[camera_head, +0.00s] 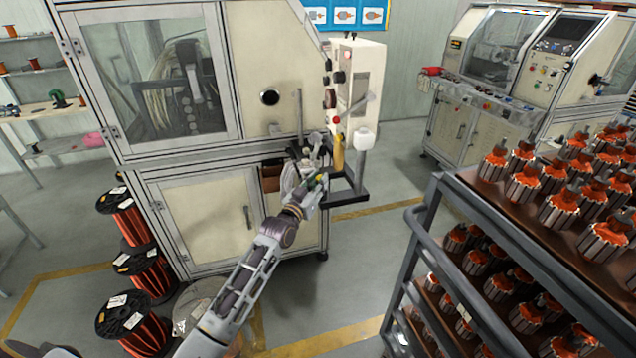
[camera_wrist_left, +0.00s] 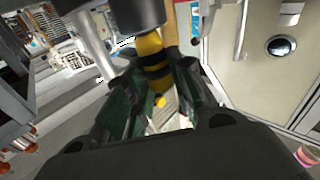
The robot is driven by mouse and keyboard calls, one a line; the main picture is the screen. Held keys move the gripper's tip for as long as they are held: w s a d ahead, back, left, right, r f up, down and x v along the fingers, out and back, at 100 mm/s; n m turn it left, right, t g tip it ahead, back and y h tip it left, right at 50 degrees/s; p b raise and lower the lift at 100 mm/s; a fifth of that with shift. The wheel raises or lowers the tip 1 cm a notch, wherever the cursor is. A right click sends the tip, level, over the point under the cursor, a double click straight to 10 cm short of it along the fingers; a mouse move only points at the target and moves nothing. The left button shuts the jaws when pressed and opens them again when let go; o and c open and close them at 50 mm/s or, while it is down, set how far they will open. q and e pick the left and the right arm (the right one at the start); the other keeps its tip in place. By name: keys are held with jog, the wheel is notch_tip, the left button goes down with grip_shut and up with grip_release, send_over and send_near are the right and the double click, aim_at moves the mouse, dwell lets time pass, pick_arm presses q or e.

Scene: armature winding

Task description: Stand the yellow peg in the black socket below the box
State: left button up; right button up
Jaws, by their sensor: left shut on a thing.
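My left gripper (camera_head: 316,182) is in front of the machine, below the pale control box (camera_head: 368,72). It is shut on the yellow peg (camera_wrist_left: 152,62), which has black bands and shows between the fingers (camera_wrist_left: 155,88) in the left wrist view. One end of the peg meets a dark cylinder (camera_wrist_left: 138,14), perhaps the black socket; I cannot tell how they are joined. In the head view a yellow upright cylinder (camera_head: 338,154) shows just beyond the gripper, below the box; I cannot tell whether it is the peg. My right gripper is out of view.
The winding machine (camera_head: 230,195) stands close behind the left gripper. A dark bracket (camera_head: 345,197) projects beside it, with a white container (camera_head: 363,139) above. A rack (camera_head: 455,195) of armatures fills the right. Wire spools (camera_head: 150,265) stand at the left. Floor between is free.

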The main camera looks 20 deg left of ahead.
pick_arm(q)
jog(key=shift+f+b, duration=0.55)
jog(key=shift+f, duration=0.45)
dwell(0.9)
jog(key=o, duration=1)
jog(key=shift+v, duration=6)
jog(key=shift+f, duration=0.1)
